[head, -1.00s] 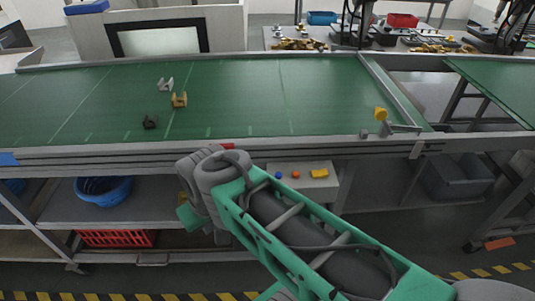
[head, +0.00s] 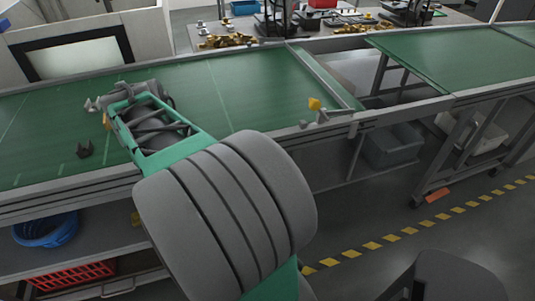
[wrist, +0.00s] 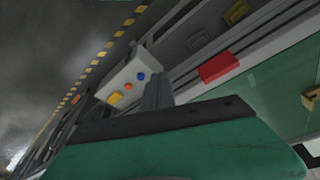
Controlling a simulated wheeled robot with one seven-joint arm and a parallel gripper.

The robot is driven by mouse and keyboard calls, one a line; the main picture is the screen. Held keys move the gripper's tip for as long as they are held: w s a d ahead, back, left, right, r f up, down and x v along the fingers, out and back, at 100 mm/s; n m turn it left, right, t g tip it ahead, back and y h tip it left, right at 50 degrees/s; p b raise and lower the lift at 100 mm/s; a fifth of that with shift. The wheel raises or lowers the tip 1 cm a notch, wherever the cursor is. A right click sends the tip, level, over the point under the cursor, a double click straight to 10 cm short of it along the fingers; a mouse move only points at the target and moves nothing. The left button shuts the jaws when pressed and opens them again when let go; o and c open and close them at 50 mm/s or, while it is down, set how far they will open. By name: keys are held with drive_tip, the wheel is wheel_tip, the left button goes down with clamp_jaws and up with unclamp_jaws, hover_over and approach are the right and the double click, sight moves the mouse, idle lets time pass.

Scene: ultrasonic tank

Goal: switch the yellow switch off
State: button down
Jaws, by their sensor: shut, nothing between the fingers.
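The yellow switch (wrist: 115,99) is on a pale control box (wrist: 128,74) in the wrist view, in a row with an orange button (wrist: 128,86) and a blue button (wrist: 141,76). Which way the switch is set is too small to tell. My gripper (wrist: 156,82) shows in the wrist view as a narrow grey tip beyond a dark-edged green body. It is shut and empty. Its tip appears beside the box, apart from the switch in the picture; the depth gap is unclear.
A red piece (wrist: 220,68) is on the rail in the wrist view. A blue basket (head: 45,228) and red crate (head: 70,275) are below.

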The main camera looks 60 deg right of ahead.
drive_tip(key=s+d+r+m+g+p, duration=0.1)
drive_tip(key=s+d+m, duration=0.4)
drive_tip(key=d, duration=0.3)
drive_tip(key=s+d+r+m+g, duration=0.1)
drive_tip(key=s+d+m+g, duration=0.1)
drive_tip(key=s+d+m, duration=0.4)
drive_tip(key=d+m, duration=0.1)
drive_tip(key=d, duration=0.1)
drive_tip(key=shift+d+r+p, duration=0.2)
drive_tip(key=shift+d+p, duration=0.15)
drive_tip(key=x, duration=0.4)
drive_tip(key=p+x, duration=0.1)
drive_tip(key=x, duration=0.4)
drive_tip(key=a+p+x, duration=0.1)
drive_tip(key=x, duration=0.3)
drive_tip(key=shift+d+f, duration=0.1)
drive_tip(key=shift+f, duration=0.4)
drive_tip(key=shift+f+y, duration=0.15)
drive_tip(key=shift+y, duration=0.15)
